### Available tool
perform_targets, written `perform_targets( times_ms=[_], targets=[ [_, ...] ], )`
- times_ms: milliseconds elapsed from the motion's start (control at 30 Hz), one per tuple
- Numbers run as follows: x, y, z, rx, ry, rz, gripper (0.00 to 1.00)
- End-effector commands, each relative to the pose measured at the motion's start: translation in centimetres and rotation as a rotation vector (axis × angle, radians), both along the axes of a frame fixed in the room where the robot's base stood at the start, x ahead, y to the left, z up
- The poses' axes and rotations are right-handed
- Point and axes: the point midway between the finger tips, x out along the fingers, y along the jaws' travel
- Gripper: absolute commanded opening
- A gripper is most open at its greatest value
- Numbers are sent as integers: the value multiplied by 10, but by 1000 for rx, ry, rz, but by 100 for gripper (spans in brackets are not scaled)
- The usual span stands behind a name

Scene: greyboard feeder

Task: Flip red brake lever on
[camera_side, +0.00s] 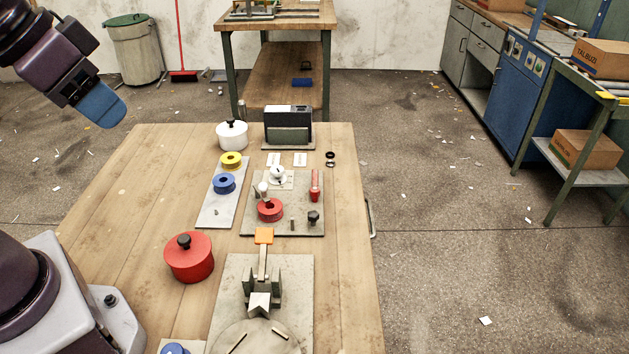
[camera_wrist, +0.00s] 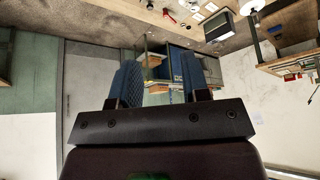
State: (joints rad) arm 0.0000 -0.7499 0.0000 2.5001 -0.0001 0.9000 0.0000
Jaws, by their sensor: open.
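The red brake lever (camera_side: 315,182) stands on the right side of a grey board (camera_side: 255,225) in the middle of the wooden table. It looks roughly upright, pointing away from the camera; its exact angle is hard to tell. My gripper (camera_side: 106,112) is at the upper left in the side view, high above and left of the table, far from the lever. In the wrist view my gripper's blue fingers (camera_wrist: 164,78) are spread apart with nothing between them.
The same board holds a red knob (camera_side: 270,209), a white dial (camera_side: 278,175) and a small black knob (camera_side: 313,216). A red pot (camera_side: 189,257), a white pot (camera_side: 232,135), a black-and-grey box (camera_side: 288,126) and an orange-tipped lever fixture (camera_side: 263,237) stand around it. Space above the table is clear.

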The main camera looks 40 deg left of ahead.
Motion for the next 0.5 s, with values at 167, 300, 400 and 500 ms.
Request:
perform_targets(
  times_ms=[167, 300, 400, 500],
  targets=[
    [1, 4, -5, 0, 25, 19, 4],
    [10, 10, -20, 3, 113, 48, 0],
    [24, 15, -29, 1, 185, 72, 0],
    [44, 20, -38, -3, 246, 84, 0]
  ],
)
